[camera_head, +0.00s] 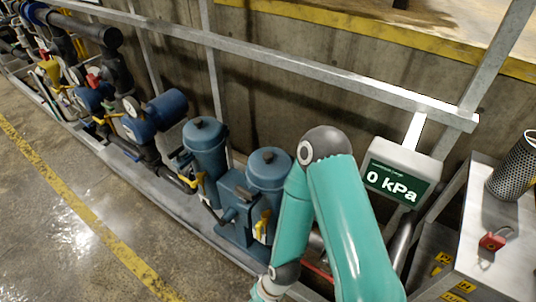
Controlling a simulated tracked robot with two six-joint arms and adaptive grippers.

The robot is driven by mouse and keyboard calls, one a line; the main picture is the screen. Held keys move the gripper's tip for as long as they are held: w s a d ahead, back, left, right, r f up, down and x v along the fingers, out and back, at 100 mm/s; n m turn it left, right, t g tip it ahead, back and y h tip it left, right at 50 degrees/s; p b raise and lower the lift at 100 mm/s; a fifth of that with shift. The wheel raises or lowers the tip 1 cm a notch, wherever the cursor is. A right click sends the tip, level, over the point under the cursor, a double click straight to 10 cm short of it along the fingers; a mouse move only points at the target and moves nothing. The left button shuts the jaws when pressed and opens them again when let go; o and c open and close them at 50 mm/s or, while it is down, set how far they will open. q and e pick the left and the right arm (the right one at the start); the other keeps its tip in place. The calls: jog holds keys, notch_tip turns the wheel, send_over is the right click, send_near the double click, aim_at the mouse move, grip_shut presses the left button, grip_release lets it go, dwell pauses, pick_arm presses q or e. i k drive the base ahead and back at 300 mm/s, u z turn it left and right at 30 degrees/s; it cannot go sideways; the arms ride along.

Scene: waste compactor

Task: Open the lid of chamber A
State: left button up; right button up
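Two blue cylindrical chambers stand side by side in the middle: a left one (205,160) and a right one (268,180). Each has a round lid with a dark knob on top, and both lids sit down on their bodies. I cannot read which one is A. A blue valve body (237,200) with yellow handles is in front of them. One teal arm of mine rises from the bottom right, bends at a grey elbow and runs down past the right chamber, covering its right edge. Its wrist reaches the bottom edge; its gripper does not show. My other arm is not in view.
A display (396,182) reads 0 kPa. At right a metal cabinet (495,268) carries a red padlock (492,240) and a perforated metal cylinder (516,166). A steel rail (270,62) runs behind the chambers. Pipes and gauges fill the left. The floor (70,230) in front is clear.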

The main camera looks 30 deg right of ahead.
aim_at(267, 169)
jog(key=u, duration=0.1)
jog(key=i, duration=0.2)
jog(key=z, duration=2.8)
jog(key=k, duration=1.4)
jog(key=u, duration=1.1)
jog(key=i, duration=1)
jog(key=z, duration=0.05)
